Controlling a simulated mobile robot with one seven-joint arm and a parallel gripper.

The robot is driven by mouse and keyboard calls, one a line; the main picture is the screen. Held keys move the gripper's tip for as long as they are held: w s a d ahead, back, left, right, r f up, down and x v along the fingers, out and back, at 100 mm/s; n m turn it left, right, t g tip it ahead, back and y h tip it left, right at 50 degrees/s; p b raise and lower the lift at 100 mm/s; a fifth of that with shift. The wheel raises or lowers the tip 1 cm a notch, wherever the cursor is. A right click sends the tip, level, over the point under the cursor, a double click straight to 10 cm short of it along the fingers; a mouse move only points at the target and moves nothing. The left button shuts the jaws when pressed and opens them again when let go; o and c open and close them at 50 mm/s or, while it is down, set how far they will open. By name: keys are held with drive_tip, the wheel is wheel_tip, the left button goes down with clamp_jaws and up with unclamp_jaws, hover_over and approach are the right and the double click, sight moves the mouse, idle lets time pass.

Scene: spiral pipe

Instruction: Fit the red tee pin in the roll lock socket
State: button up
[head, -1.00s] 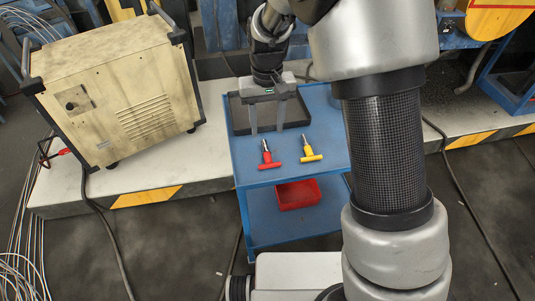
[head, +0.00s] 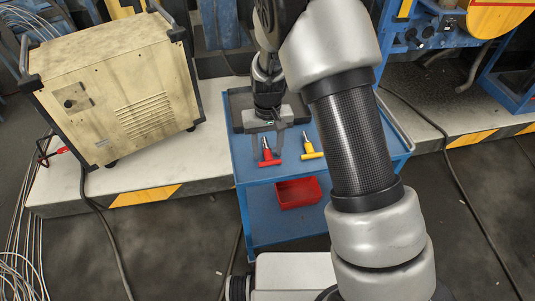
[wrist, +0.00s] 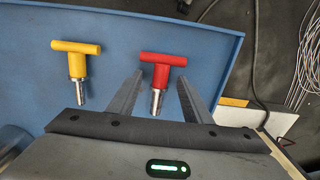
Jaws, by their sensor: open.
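The red tee pin (head: 268,160) lies on the blue cart top, with its red crossbar toward the front edge and its metal shank toward the back. My gripper (head: 267,152) is open above it, its fingers either side of the shank. In the wrist view the red tee pin (wrist: 163,61) shows with its metal tip between the open fingers of my gripper (wrist: 160,77). I cannot tell the height gap, and the fingers are not closed on it. I cannot make out the roll lock socket in either view.
A yellow tee pin (head: 312,150) lies to the right of the red one. A dark tray (head: 236,104) sits behind, partly hidden by my arm. A red bin (head: 298,194) is on the lower shelf of the blue cart (head: 243,174). A beige machine (head: 115,90) stands at left.

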drive_tip(key=shift+r, duration=0.1)
clamp_jaws()
